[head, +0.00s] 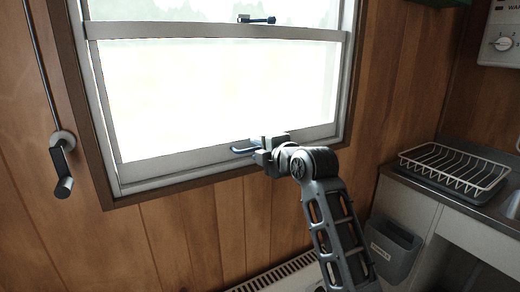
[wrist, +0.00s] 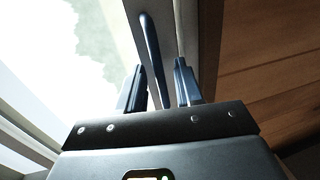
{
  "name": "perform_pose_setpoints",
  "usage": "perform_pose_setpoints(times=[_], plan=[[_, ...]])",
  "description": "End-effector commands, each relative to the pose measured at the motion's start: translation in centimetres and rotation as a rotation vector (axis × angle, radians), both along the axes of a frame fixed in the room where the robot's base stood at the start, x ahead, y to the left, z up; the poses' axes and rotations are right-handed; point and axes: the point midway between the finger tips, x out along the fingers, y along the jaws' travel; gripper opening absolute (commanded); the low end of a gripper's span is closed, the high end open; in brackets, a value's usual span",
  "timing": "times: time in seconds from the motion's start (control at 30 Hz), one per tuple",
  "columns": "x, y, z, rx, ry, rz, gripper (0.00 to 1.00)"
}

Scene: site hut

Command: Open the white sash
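The white sash (head: 185,162) is the lower part of the window, its bottom rail down by the sill. A blue bar handle (head: 241,150) is on that rail; it also shows in the wrist view (wrist: 149,45). My gripper (head: 259,152) is at the handle. In the wrist view, the two fingers of my gripper (wrist: 160,84) are apart, with the handle reaching between them. A gap shows between the handle and the right finger; I cannot tell whether the left finger touches it.
A dark catch (head: 257,19) is on the meeting rail above. A crank handle (head: 62,165) hangs on the wall at left. At right are a dish rack (head: 455,168) on the counter and a grey bin (head: 393,250). A heater (head: 275,278) stands below the window.

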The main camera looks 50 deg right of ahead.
Motion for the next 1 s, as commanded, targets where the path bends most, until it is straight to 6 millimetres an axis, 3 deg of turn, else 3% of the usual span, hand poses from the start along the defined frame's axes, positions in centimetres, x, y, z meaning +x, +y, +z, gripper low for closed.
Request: perform_pose_setpoints(times=[0.2,0.57,1.0], plan=[[0.01,0.0,0.0,0.0,0.0,0.0,0.34],[-0.02,-0.02,-0.02,0.0,0.0,-0.001,0.0],[-0.03,-0.02,-0.06,0.0,0.001,-0.001,0.0]])
